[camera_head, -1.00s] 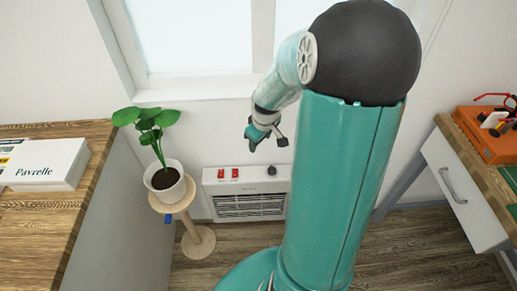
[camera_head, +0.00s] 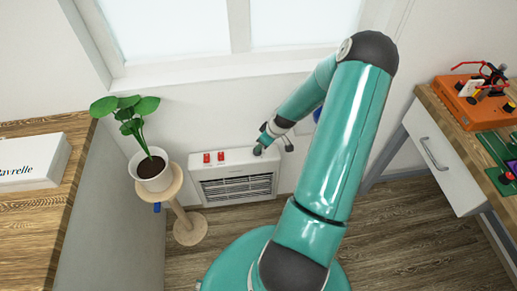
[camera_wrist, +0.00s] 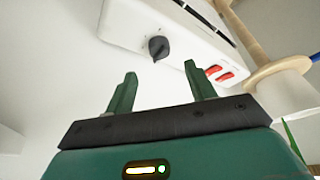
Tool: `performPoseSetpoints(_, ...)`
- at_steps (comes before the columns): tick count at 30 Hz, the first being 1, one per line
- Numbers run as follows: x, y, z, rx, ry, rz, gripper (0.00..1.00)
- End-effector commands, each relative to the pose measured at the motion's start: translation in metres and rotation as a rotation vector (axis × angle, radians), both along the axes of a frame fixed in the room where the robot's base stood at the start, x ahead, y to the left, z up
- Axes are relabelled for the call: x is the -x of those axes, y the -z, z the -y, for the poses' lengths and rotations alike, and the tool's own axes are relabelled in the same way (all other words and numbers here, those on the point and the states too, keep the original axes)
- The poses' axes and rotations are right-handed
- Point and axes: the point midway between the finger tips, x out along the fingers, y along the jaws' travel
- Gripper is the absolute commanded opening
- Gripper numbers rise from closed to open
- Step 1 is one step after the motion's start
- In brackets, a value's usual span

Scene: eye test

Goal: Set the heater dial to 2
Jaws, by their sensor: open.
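The white heater (camera_head: 235,186) stands low against the wall under the window, with a dark grille on its front. Its black dial (camera_head: 257,150) sits at the right end of its top panel. In the wrist view the dial (camera_wrist: 158,46) is a dark round knob with a raised grip, on the white heater (camera_wrist: 125,22). My gripper (camera_wrist: 158,92) has two green fingers, apart and empty, pointing toward the dial with a gap between. In the head view my gripper (camera_head: 264,138) is close to the dial. The dial's markings are too small to read.
Two red switches (camera_head: 214,157) sit on the heater's panel left of the dial. A potted plant (camera_head: 150,170) on a wooden stand (camera_head: 188,227) is left of the heater. A wooden table (camera_head: 30,220) is at left, a workbench (camera_head: 440,120) at right.

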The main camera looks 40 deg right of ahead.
Motion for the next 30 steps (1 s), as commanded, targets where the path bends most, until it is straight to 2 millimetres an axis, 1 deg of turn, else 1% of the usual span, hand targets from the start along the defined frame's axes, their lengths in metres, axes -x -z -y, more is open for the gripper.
performPoseSetpoints(1,-0.005,0.011,-0.002,-0.002,-0.002,-0.001,0.55)
performPoseSetpoints(3,-0.01,0.024,-0.003,-0.003,-0.002,-0.003,0.55)
performPoseSetpoints(6,-0.017,0.041,-0.004,-0.003,0.0,-0.002,0.55)
performPoseSetpoints(10,-0.024,0.058,-0.005,-0.002,0.0,-0.001,0.55)
performPoseSetpoints(15,-0.028,0.069,-0.006,0.0,0.0,-0.001,0.55)
performPoseSetpoints(23,-0.029,0.07,-0.005,0.001,0.0,-0.001,0.55)
performPoseSetpoints(26,-0.029,0.07,-0.005,0.001,0.0,-0.001,0.37)
performPoseSetpoints(27,-0.029,0.07,-0.005,0.0,0.0,-0.001,0.29)
performPoseSetpoints(30,-0.029,0.07,-0.005,0.0,0.0,0.0,0.11)
